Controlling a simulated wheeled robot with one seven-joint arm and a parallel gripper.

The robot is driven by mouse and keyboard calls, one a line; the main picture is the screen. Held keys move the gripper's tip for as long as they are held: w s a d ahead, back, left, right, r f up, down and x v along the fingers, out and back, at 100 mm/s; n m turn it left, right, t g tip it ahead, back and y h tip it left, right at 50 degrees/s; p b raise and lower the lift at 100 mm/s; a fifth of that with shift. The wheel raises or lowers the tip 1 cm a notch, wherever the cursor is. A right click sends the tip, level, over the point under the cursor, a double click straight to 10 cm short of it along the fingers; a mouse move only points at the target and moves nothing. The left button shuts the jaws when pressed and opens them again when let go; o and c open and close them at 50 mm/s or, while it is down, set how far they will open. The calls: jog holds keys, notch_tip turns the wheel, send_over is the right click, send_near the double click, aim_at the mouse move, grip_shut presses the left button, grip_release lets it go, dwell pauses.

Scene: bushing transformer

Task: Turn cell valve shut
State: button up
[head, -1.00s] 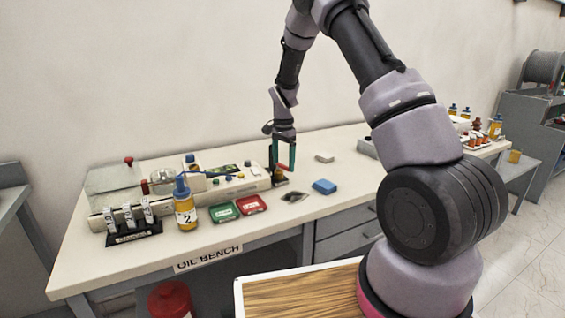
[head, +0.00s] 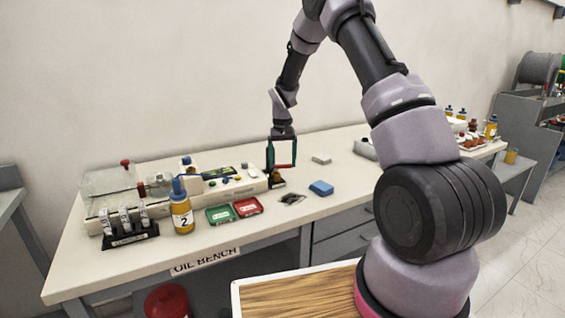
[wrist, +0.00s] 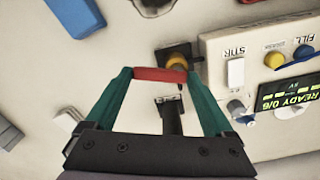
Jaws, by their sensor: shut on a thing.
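My gripper (head: 281,164) points down at the right end of the white test set (head: 225,187) on the oil bench. Its two teal fingers stand wide apart and grip the ends of a red bar, which looks like a valve handle; in the wrist view the bar (wrist: 157,74) spans from fingertip to fingertip. A small amber part (wrist: 177,61) on a dark base shows just beyond the bar, close to the test set's end. Whether the bar joins a stem there is hidden. The test set's display (wrist: 290,95) reads READY.
A blue block (head: 321,188) and a grey block (head: 321,160) lie to the right. Green (head: 220,214) and red (head: 247,207) trays, a bottle marked 2 (head: 182,214) and a black rack (head: 130,236) stand along the front. The bench between the blocks is clear.

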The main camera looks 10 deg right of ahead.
jog(key=shift+w+n, duration=0.25)
jog(key=shift+n, duration=0.7)
jog(key=shift+w+n, duration=0.25)
jog(key=shift+n, duration=0.7)
jog(key=o, duration=1.1)
notch_tip(320, 180, up, 11)
jog(key=shift+f, duration=0.1)
